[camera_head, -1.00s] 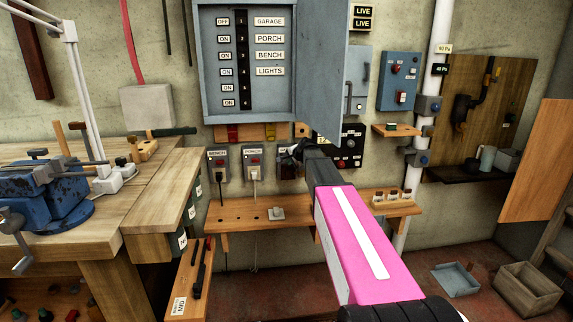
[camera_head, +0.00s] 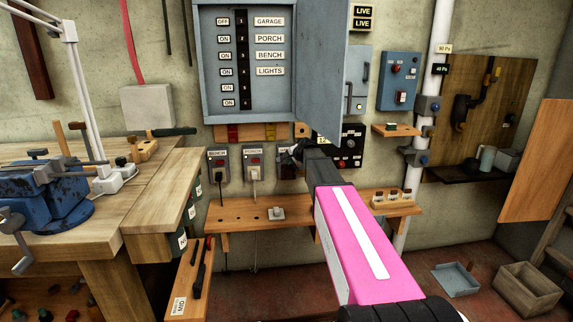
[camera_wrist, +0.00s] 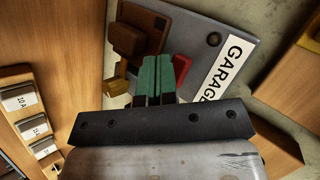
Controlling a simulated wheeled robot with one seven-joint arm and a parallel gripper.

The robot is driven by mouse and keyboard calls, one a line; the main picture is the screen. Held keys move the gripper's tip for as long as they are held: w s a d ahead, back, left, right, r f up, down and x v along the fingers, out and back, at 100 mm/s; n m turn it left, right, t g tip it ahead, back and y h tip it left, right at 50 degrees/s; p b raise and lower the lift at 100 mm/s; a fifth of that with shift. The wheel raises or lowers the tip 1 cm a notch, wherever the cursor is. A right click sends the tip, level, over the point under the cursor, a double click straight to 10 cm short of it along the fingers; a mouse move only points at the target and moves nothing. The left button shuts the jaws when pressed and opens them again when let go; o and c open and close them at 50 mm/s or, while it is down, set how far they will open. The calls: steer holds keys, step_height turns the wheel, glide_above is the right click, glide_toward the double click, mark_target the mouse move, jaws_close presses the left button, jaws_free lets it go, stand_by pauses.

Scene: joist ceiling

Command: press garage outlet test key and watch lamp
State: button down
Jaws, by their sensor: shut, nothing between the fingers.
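The garage outlet (camera_wrist: 235,25) is a grey plate with a GARAGE label (camera_wrist: 226,72) in the wrist view. A red key (camera_wrist: 182,66) shows on it, right beside my green fingertips. I cannot tell whether they touch it. A small dark grey round spot (camera_wrist: 214,39), perhaps the lamp, shows no glow. A brown block (camera_wrist: 138,35) is on the plate's left part. My gripper (camera_wrist: 158,80) is shut and empty, with its tips at the plate. In the head view my gripper (camera_head: 290,154) largely covers this outlet (camera_head: 287,171).
The bench outlet (camera_head: 219,164) and porch outlet (camera_head: 253,164) are to the left. The open breaker panel (camera_head: 205,75) hangs above; its GARAGE row is marked OFF (camera_head: 222,21). A wooden shelf (camera_head: 240,222) runs below the outlets. The workbench (camera_head: 150,205) stands at left.

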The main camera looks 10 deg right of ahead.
steer(key=shift+s, duration=0.55)
steer(key=shift+s, duration=0.1)
steer(key=s, duration=0.5)
steer(key=shift+s, duration=0.4)
stand_by(0.4)
steer(key=s+f+n+g+h, duration=0.1)
steer(key=s+f+n+g, duration=0.2)
steer(key=s+f, duration=0.4)
steer(key=s+f+n+g+h, duration=0.1)
steer(key=s+f+n+g, duration=0.2)
steer(key=s+f, duration=0.4)
steer(key=s+f+n+g+h, duration=0.1)
steer(key=s+f+n+g, duration=0.2)
steer(key=s, duration=1.7)
step_height(320, 180, down, 4)
steer(key=shift+d+n+h, duration=0.2)
steer(key=shift+n+h, duration=0.2)
steer(key=shift+n, duration=0.6)
steer(key=c, duration=1.8)
jaws_free()
